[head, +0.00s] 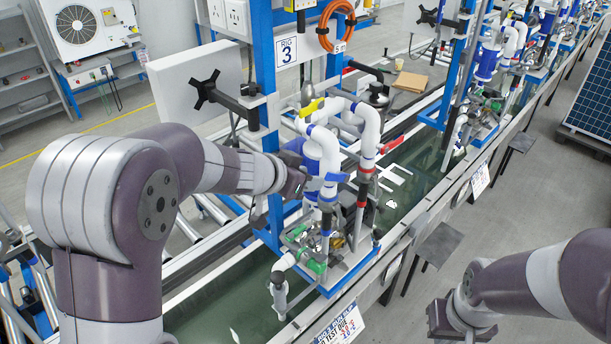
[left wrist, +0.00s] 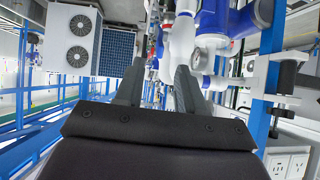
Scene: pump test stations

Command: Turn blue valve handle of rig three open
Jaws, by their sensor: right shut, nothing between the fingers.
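My right gripper (head: 460,318) is shut and empty, low at the right, away from the rig.
A yellow handle (head: 311,107) and a red handle (head: 392,144) are on nearby pipes. A black bracket arm (head: 225,98) reaches out above my left wrist. Green-handled fittings (head: 314,266) sit low on the rig.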

